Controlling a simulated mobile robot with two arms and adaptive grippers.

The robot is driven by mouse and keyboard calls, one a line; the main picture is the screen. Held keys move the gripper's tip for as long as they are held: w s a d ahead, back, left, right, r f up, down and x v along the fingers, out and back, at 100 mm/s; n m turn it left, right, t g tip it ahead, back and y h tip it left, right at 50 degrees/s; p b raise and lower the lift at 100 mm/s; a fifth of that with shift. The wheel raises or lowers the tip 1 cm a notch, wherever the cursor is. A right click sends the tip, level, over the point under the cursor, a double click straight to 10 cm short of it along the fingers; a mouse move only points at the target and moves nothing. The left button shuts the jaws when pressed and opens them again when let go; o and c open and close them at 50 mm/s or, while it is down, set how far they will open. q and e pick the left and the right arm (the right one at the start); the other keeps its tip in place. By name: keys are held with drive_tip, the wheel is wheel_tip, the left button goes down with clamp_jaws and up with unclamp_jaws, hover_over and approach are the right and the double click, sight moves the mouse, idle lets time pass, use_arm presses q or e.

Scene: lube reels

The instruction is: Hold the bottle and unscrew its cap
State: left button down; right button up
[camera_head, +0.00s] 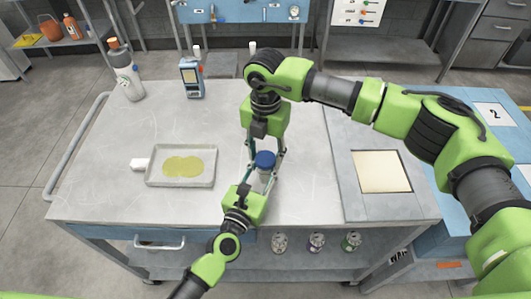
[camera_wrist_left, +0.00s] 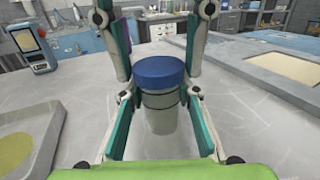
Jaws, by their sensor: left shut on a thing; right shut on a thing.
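A clear bottle (camera_wrist_left: 160,125) with a wide blue cap (camera_head: 264,159) stands upright at the middle of the grey table; the cap also shows in the left wrist view (camera_wrist_left: 158,70). My left gripper (camera_head: 260,178) comes in low from the front and is shut on the bottle's body, one finger on each side. My right gripper (camera_head: 266,150) points down from above and is shut on the cap, its fingers at the cap's left and right sides. The cap sits on the bottle's top; whether it has turned, I cannot tell.
A shallow metal tray (camera_head: 210,181) with yellowish liquid lies to the left. A handheld blue device (camera_head: 191,78) and a grey spray bottle (camera_head: 126,72) stand at the back left. A beige-topped panel (camera_head: 382,206) is at the right. Several cans (camera_head: 316,241) sit on the lower shelf.

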drive_tip(key=n, duration=2.4)
drive_tip(key=shift+r, duration=0.1)
drive_tip(key=n, duration=0.7)
drive_tip(key=shift+n, duration=0.3)
drive_tip(key=shift+r, duration=0.1)
